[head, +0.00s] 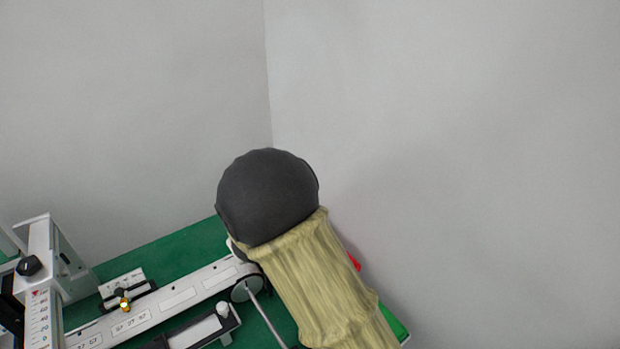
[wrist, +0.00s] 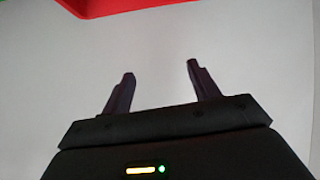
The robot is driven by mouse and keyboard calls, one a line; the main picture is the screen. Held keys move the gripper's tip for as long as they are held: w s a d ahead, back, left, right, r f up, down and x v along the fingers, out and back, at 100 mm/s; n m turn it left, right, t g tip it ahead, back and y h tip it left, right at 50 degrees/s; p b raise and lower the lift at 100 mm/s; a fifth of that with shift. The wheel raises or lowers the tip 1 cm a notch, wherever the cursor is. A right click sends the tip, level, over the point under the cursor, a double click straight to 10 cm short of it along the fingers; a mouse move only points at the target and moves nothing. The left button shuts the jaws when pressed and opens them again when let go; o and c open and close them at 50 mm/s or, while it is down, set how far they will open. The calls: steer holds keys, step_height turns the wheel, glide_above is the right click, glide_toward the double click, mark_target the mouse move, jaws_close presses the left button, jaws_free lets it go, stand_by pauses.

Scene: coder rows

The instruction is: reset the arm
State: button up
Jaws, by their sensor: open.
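My gripper (wrist: 160,78) shows in the wrist view with its two dark fingers spread apart and nothing between them. A plain pale grey surface lies behind the fingers. In the head view my arm, with a dark rounded joint and a tan sleeve-like cover, reaches over the right part of the green table. The gripper itself cannot be made out in the head view.
A green table (head: 186,244) stands in the corner against grey walls (head: 450,120). A long white machine rail (head: 178,297) and a white upright with a scale (head: 42,300) stand on it. A red object (wrist: 120,8) shows at the top of the wrist view.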

steer(key=d+r+n+y+p, duration=0.3)
steer(key=d+r+n+y, duration=0.15)
steer(key=y, duration=0.25)
steer(key=s+d+r+n+g+p, duration=0.1)
steer(key=s+d+n+g, duration=0.1)
steer(key=s, duration=0.7)
steer(key=s+d+r+n+g+y+p, duration=0.1)
steer(key=s+d+g, duration=0.3)
steer(key=s, duration=0.6)
steer(key=shift+s+d+r+n+y, duration=0.35)
steer(key=shift+d+n, duration=0.4)
steer(key=shift+d, duration=0.45)
steer(key=shift+w, duration=0.1)
steer(key=shift+s+a, duration=0.1)
steer(key=shift+s, duration=0.1)
steer(key=shift+w, duration=0.1)
